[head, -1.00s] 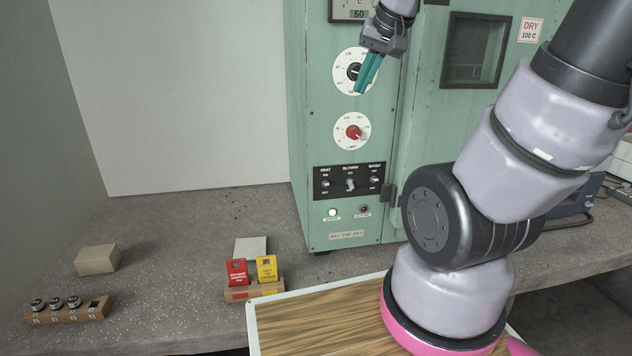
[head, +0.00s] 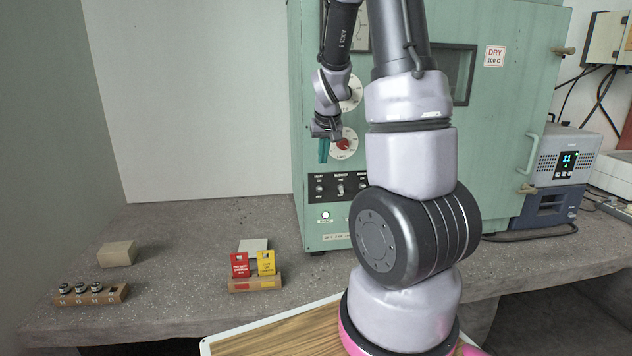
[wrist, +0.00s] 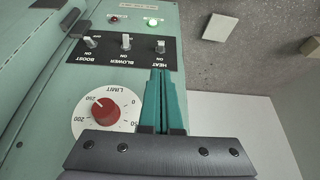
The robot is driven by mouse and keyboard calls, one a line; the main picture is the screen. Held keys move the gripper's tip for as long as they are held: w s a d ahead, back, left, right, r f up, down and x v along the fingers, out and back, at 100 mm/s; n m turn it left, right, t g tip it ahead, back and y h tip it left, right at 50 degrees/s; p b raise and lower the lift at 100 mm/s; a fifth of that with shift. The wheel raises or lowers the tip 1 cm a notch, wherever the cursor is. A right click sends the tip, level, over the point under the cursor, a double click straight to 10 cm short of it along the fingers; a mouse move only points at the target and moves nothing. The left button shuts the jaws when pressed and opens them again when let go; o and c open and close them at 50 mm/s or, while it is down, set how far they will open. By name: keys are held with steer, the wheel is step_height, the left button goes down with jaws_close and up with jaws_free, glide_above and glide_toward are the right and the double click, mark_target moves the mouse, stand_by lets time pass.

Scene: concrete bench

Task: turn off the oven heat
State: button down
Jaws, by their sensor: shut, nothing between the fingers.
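The green oven (head: 304,130) stands on the bench with a black switch panel low on its front. The HEAT switch (wrist: 160,47), a small metal toggle, is at one end of the panel, and shows at the panel's left in the head view (head: 319,189). I cannot tell which way its lever is set. My gripper (head: 323,160) is shut and empty, in front of the oven just above that switch. In the wrist view its teal fingertips (wrist: 160,74) are close to the HEAT toggle; whether they touch is unclear. A white lamp (wrist: 153,21) beyond the panel is lit.
BLOWER (wrist: 126,41) and BOOST (wrist: 91,42) toggles sit beside HEAT. The red LIMIT knob (wrist: 104,109) is close to my fingers. A holder with red and yellow cards (head: 255,284), a beige block (head: 117,253) and a knobbed strip (head: 90,293) lie on the bench.

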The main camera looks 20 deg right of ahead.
mark_target(320, 187)
steer(key=x, duration=1)
